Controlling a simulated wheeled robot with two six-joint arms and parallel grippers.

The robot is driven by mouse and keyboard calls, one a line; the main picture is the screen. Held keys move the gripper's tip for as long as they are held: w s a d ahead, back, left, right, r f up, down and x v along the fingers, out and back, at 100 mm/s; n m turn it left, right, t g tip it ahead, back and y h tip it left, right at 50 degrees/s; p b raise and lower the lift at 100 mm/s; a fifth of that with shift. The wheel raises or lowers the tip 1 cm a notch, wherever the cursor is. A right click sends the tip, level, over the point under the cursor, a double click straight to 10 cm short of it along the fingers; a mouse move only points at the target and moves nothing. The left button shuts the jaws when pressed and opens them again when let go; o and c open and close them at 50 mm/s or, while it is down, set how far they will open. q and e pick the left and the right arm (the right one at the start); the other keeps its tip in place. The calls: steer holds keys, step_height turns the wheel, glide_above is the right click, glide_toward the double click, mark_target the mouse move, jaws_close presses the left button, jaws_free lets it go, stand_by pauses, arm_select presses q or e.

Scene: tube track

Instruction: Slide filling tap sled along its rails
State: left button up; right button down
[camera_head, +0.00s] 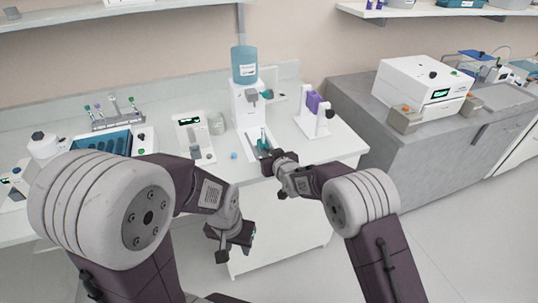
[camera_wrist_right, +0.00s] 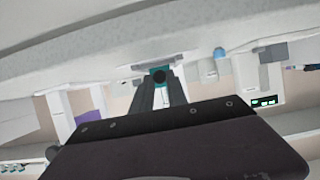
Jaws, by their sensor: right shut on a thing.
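The white filling stand (camera_head: 246,108) has a blue bottle (camera_head: 244,66) on top and a low base at the bench's front part. A teal tube-like part (camera_head: 264,137) stands over this base, just behind my right gripper (camera_head: 271,159). In the right wrist view my right gripper (camera_wrist_right: 160,94) is shut on a small teal piece with a dark round knob (camera_wrist_right: 158,76), which I take to be the sled's handle. The rails are mostly hidden. My left gripper (camera_head: 235,247) hangs empty in front of the bench, below its top, with its fingers apart.
A white stand with a purple block (camera_head: 314,104) is right of the filling stand. A scale-like device (camera_head: 194,138), a grey jar (camera_head: 216,123) and a small blue cap (camera_head: 234,155) are to its left. A tube rack (camera_head: 118,122) stands further left. A grey counter (camera_head: 400,150) adjoins at right.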

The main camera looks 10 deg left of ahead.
steer(key=c, duration=1.3)
jaws_free()
steer(key=shift+f, duration=0.1)
steer(key=v, duration=0.9)
steer(key=shift+s+b, duration=0.1)
steer(key=shift+b, duration=0.3)
